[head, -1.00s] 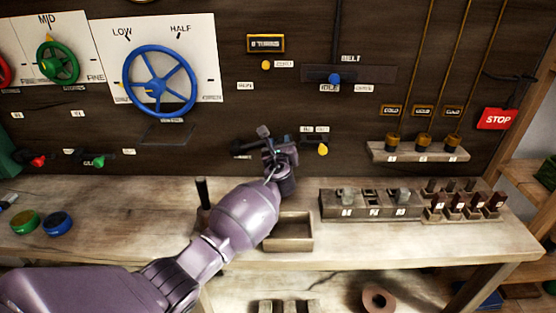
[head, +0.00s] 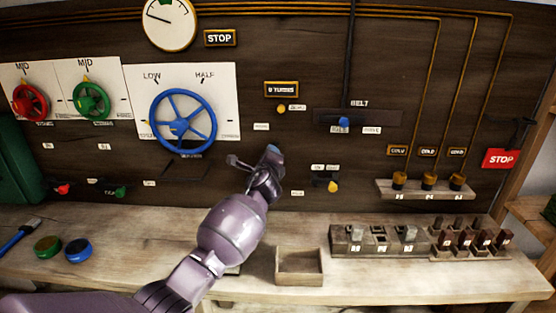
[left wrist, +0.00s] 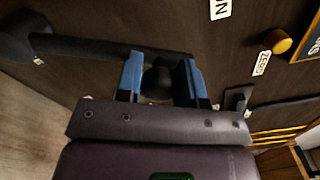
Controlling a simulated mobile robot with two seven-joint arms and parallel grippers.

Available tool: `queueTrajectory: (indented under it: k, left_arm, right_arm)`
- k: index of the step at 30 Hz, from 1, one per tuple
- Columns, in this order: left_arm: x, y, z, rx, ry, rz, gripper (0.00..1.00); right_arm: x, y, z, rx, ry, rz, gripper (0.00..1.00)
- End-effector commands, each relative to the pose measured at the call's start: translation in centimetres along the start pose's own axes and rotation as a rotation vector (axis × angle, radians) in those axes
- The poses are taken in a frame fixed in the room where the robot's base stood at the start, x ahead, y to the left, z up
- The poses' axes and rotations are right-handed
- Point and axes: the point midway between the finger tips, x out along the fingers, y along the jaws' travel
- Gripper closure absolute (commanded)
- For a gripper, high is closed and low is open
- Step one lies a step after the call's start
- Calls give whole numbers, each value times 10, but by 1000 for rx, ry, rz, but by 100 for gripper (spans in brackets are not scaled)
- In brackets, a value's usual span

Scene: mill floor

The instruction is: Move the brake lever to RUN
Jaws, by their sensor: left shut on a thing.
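The brake lever is a dark bar in the left wrist view (left wrist: 95,47), running from a round black hub at the upper left to a dark knob between my fingers. My left gripper (left wrist: 160,82) has its blue fingertips shut on that knob. In the head view my left gripper (head: 272,152) is at the board, just below the small RUN label (head: 262,127). Part of the lever (head: 236,161) shows left of it; the hand hides the rest. My right gripper is in neither view.
A blue handwheel (head: 183,121) is up and left of the hand. A small yellow knob (head: 281,109) is above it, and another yellow-tipped lever (head: 333,186) is to the right. A bench with an empty wooden tray (head: 300,281) lies below.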

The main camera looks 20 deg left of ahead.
Motion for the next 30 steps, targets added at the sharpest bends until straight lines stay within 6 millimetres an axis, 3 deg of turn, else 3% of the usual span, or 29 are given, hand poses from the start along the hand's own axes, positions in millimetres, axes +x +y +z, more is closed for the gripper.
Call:
queueTrajectory:
  k: [10, 27, 28, 30]
  left_arm:
    - [0, 1, 23, -143, -3, -1, 100]
    - [1, 2, 27, -172, -3, -2, 100]
    - [1, 2, 27, -172, -3, -2, 60]
    - [0, 2, 26, -172, -2, -2, 50]
  right_arm:
    - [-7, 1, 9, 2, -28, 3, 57]
    - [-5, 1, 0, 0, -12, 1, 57]
    - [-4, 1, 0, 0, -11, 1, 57]
    - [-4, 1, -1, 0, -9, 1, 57]
